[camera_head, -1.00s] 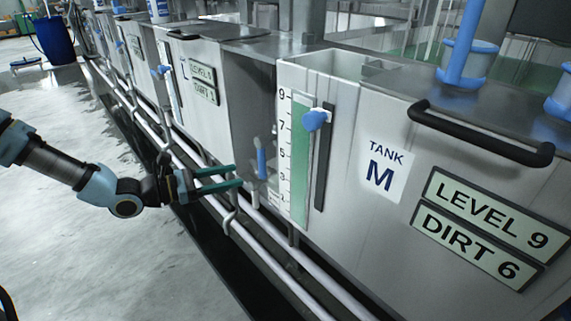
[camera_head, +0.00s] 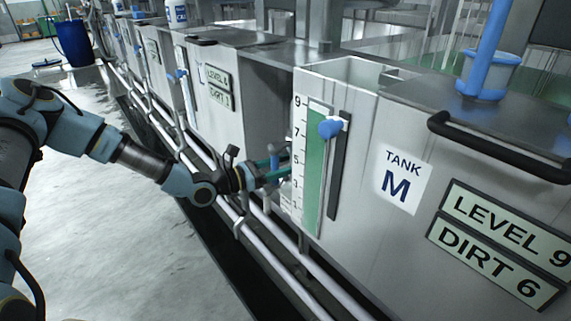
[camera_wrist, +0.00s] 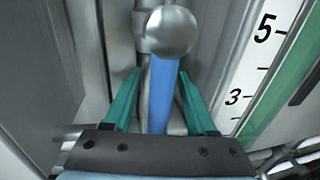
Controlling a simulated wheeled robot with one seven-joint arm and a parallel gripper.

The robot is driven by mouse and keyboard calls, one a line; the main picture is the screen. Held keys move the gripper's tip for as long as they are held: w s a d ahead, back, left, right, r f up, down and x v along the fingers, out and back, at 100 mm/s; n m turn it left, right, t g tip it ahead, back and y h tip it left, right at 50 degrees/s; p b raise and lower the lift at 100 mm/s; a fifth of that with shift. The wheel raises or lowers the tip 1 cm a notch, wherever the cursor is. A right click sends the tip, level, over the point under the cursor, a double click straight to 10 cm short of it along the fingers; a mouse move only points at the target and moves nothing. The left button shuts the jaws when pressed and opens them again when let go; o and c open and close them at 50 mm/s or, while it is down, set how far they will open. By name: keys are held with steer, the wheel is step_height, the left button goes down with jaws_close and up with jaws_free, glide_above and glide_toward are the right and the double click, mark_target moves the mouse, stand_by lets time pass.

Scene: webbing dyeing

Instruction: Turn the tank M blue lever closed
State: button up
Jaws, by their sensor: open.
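The tank M label (camera_head: 402,178) is on the front of a grey metal tank at the right of the head view. A blue lever (camera_wrist: 162,92) hangs below a round metal valve knob (camera_wrist: 170,30) in the recess left of that tank's level scale. The lever also shows in the head view (camera_head: 274,161), partly hidden by my gripper. My gripper (camera_wrist: 158,85) is open, with one green finger on each side of the lever. I cannot tell whether either finger touches it. In the head view my gripper (camera_head: 275,174) reaches into the recess from the left.
The level scale (camera_head: 313,160) with a blue slider knob (camera_head: 331,128) is just right of my gripper. Pipes (camera_head: 262,232) run low along the tanks. A black handle bar (camera_head: 497,148) juts from tank M. The floor (camera_head: 110,235) at left is clear.

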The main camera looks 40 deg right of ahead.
steer(key=shift+d, duration=0.15)
steer(key=shift+c, duration=0.3)
jaws_close()
stand_by(1.1)
